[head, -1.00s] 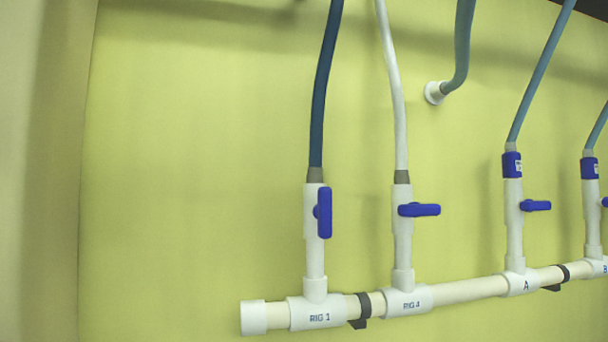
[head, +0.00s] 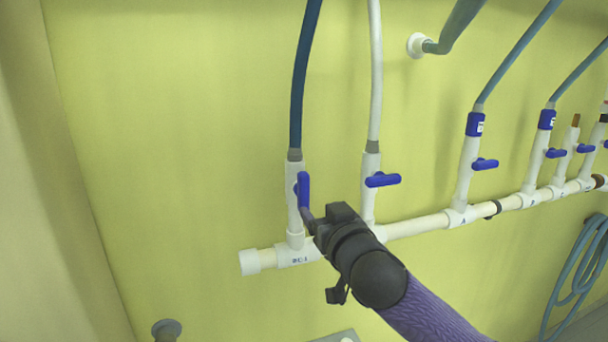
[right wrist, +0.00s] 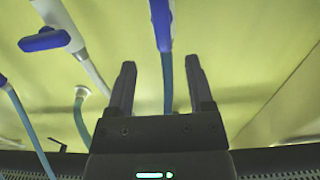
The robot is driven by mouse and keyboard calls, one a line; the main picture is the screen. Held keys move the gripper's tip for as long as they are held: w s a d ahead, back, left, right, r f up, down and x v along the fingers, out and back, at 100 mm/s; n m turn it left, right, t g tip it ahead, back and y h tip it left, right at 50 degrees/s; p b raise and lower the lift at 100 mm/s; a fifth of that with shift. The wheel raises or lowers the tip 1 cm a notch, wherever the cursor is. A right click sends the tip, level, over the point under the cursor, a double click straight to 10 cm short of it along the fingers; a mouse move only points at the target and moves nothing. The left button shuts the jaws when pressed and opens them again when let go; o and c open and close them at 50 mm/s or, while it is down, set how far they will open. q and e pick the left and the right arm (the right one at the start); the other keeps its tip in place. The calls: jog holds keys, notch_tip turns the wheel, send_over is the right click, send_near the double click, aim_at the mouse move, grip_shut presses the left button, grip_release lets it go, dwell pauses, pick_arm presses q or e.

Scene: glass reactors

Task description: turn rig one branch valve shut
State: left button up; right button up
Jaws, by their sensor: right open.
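The rig one branch valve is a white upright pipe with a blue lever handle (head: 303,190), which stands upright along the pipe. A dark blue hose runs up from its top. My right gripper (head: 308,218) is just below the handle, its fingers partly hidden by its own body. In the right wrist view the gripper (right wrist: 160,65) is open and empty. The blue handle (right wrist: 161,25) lies ahead, roughly centred between the fingers; I cannot tell whether they touch it. My left gripper is not in view.
The rig 4 valve handle (head: 383,180) is close to the right and lies crosswise; it also shows in the wrist view (right wrist: 45,39). A white manifold pipe (head: 415,227) runs below along the yellow wall, with more valves to the right. A coiled hose (head: 570,275) hangs at far right.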

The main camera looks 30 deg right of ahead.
aim_at(305, 188)
jog(key=x, duration=0.2)
jog(key=p+x, duration=0.1)
jog(key=x, duration=0.2)
jog(key=r+p+x, duration=0.1)
jog(key=x, duration=0.2)
jog(key=shift+w+a+r, duration=0.1)
jog(key=shift+w, duration=0.85)
grip_shut()
